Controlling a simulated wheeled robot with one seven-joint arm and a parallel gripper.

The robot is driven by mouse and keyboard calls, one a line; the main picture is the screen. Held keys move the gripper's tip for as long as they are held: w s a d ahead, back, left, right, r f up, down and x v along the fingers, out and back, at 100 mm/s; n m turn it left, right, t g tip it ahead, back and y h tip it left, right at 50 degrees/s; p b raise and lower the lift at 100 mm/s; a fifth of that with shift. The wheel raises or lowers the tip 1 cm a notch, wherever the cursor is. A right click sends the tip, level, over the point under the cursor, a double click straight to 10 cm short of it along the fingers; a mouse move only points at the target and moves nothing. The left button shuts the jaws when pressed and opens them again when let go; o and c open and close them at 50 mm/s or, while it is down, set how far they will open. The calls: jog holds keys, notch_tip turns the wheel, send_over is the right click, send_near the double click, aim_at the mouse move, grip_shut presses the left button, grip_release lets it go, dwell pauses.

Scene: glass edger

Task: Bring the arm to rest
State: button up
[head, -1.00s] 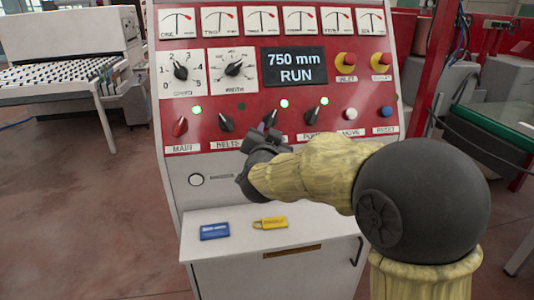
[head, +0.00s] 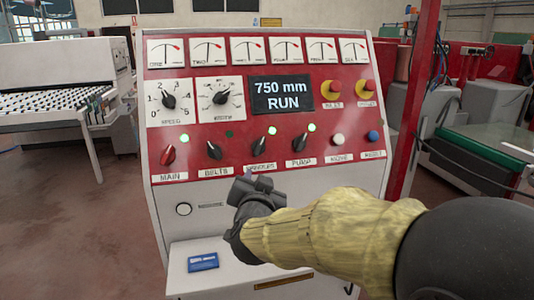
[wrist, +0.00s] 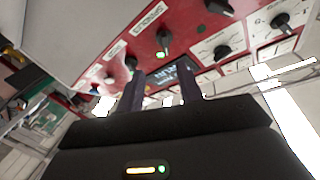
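My gripper (head: 258,186) is in front of the lower part of the control panel (head: 370,100), below the row of knobs and apart from them. In the wrist view its two dark fingers (wrist: 161,92) stand apart with nothing between them. My arm reaches in from the lower right of the head view. The display (head: 283,93) reads 750 mm RUN. Green lamps are lit above the main, spindles and pump knobs; the lamp above the belts knob (head: 214,150) is dark.
A blue tag (head: 203,262) lies on the white shelf (head: 187,287) below the panel. My arm hides part of that shelf. A roller conveyor (head: 50,105) stands at the left, a red post (head: 412,100) and green-topped machine at the right. Floor at the left is clear.

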jog(key=s+d+f+n+g+y+p, duration=0.1)
jog(key=s+d+f+n+g+p, duration=0.4)
jog(key=d+f+g, duration=0.6)
jog(key=s+d+f+g, duration=0.1)
jog(key=s+d+f, duration=0.3)
jog(key=s, duration=0.3)
jog(key=s+d+f+g+h, duration=0.1)
jog(key=s+d+f, duration=0.3)
jog(key=s, duration=0.4)
jog(key=shift+s+d+f+m+g+h+b, duration=0.2)
jog(key=shift+d+f+m+g+h+b, duration=0.15)
jog(key=shift+f+g, duration=0.4)
